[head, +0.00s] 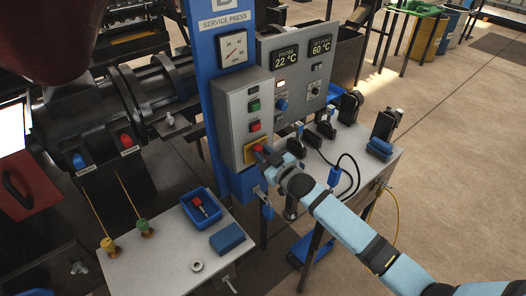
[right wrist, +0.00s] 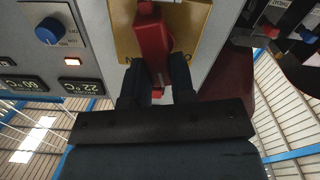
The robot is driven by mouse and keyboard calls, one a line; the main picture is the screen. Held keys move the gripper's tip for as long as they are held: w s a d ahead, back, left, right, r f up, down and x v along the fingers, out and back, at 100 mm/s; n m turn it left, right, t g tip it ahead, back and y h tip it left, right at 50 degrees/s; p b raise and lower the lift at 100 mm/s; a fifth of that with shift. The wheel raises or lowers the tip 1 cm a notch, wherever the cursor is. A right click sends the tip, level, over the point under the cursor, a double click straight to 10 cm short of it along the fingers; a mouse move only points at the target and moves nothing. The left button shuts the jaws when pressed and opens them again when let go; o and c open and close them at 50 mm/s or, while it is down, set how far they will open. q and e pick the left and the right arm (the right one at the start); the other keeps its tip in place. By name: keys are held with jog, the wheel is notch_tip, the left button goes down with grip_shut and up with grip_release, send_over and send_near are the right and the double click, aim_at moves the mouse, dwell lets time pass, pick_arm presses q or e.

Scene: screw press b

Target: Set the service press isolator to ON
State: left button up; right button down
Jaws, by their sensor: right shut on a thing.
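The service press isolator is a red rotary handle (head: 259,148) on a yellow plate (head: 249,158), low on the front of the grey control box (head: 231,110). My right gripper (head: 267,155) reaches it from the right. In the right wrist view, the red handle (right wrist: 152,38) stands before the yellow plate (right wrist: 124,35) and runs lengthwise up and down the picture. The two dark fingers of my right gripper (right wrist: 156,85) are shut on it, one on each side. Any ON or OFF marks are hidden or too small to read. My left gripper is not in view.
A green button (head: 254,105) and a red button (head: 255,127) sit above the isolator. A grey panel with temperature displays (head: 284,58) and a blue knob (head: 282,105) stands to the right. A table with a blue tray (head: 186,214) is in front, left of my arm.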

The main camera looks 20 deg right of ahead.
jog(key=shift+d+r+m+p, duration=0.15)
jog(key=shift+m+p, duration=0.3)
jog(key=shift+m, duration=1.15)
jog(key=c, duration=1)
grip_release()
jog(key=shift+d, duration=0.1)
jog(key=shift+o, duration=0.2)
jog(key=b+v, duration=0.1)
jog(key=v, duration=1.2)
jog(key=shift+s, duration=0.35)
